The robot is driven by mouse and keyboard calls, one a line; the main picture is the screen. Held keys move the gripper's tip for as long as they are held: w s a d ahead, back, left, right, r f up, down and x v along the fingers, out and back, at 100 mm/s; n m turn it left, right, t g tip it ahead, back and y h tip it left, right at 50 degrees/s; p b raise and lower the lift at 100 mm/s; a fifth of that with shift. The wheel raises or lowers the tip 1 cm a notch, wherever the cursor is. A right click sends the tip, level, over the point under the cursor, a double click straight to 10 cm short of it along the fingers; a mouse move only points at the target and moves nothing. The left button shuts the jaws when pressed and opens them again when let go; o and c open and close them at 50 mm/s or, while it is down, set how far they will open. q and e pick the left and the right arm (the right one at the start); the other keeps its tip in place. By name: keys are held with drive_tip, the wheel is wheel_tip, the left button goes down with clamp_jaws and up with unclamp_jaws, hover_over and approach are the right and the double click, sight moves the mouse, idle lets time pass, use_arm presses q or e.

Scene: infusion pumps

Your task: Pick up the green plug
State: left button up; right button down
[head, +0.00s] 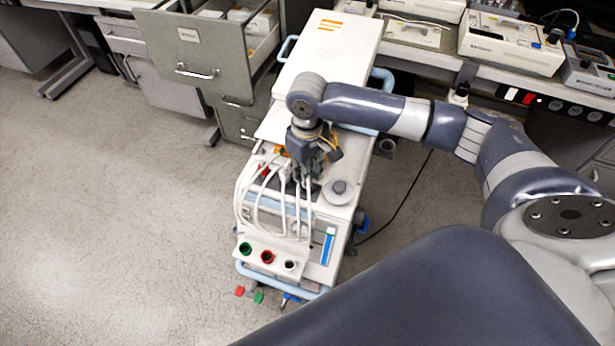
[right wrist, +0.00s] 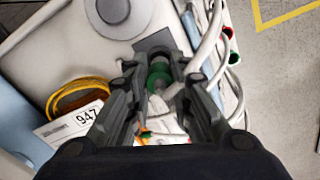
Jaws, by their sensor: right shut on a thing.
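My right gripper (head: 308,170) points down over the top of the white medical cart (head: 320,50), among white cables. In the right wrist view its two fingers (right wrist: 156,66) are shut on the green plug (right wrist: 158,80), which sits between them. In the head view the gripper hides the green plug. Whether the plug touches the surface below it cannot be told. A red plug (head: 265,171) shows left of the gripper in the head view. My left gripper is not in view.
White cables (head: 250,197) loop over the cart's front. Green (head: 245,248), red (head: 267,257) and dark (head: 290,265) round sockets line its front edge. A grey knob (head: 339,188) is right of the gripper. An open drawer (head: 195,55) stands behind left. The floor at left is clear.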

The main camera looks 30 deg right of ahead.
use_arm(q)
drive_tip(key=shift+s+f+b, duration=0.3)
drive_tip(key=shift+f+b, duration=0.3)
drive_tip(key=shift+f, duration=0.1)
use_arm(e)
drive_tip(key=s+a+r, duration=0.1)
drive_tip(key=s+a, duration=0.2)
drive_tip(key=a, duration=0.4)
drive_tip(key=s+a+r, duration=0.1)
drive_tip(key=s+a, duration=0.2)
drive_tip(key=a, duration=0.4)
drive_tip(key=shift+s+a+r, duration=0.25)
drive_tip(key=shift+s+a, duration=0.05)
drive_tip(key=shift+s, duration=0.1)
